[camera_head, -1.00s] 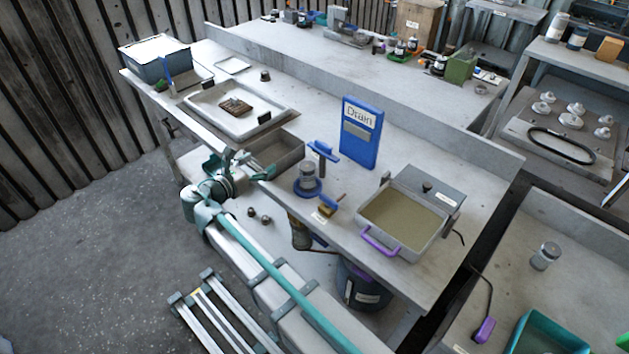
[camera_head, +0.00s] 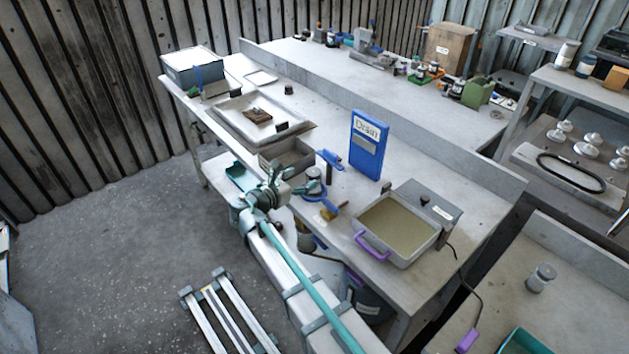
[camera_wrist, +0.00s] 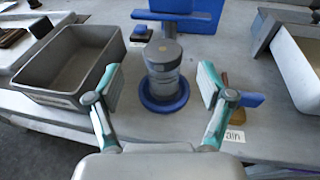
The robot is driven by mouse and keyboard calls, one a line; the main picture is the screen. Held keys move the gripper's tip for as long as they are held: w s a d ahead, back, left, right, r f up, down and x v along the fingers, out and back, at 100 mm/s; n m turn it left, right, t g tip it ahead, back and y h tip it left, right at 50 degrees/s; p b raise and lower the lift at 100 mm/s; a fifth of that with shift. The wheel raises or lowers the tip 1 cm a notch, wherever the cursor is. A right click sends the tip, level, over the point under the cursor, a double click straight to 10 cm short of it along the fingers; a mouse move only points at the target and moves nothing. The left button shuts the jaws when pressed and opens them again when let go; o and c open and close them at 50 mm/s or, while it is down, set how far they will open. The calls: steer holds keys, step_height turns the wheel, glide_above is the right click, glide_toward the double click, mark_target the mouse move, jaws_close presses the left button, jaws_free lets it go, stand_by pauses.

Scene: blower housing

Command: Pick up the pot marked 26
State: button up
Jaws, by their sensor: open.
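A grey cylindrical pot (camera_wrist: 163,68) with a round lid stands upright on a round blue base (camera_wrist: 164,98), near the bench's front edge. No number can be read on it, so I cannot tell if it is the one marked 26. My gripper (camera_wrist: 158,80) is open, with one teal-padded finger on each side of the view and the pot ahead between them, nothing held. In the head view, my gripper (camera_head: 297,190) is just left of the pot (camera_head: 315,174), which it partly hides.
An empty grey bin (camera_wrist: 77,62) stands left of the pot. A blue-handled brush and a small paper tag (camera_wrist: 234,135) lie at right. In the head view, a liquid-filled tank (camera_head: 398,224) with a purple handle stands to the right.

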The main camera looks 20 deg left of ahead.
mark_target(312, 173)
steer(key=p+x, duration=0.2)
steer(key=x, duration=0.3)
steer(key=shift+d+r, duration=0.15)
steer(key=shift+w+d+f+p, duration=0.2)
steer(key=shift+w+p, duration=0.1)
steer(key=shift+w, duration=0.2)
steer(key=c, duration=1.5)
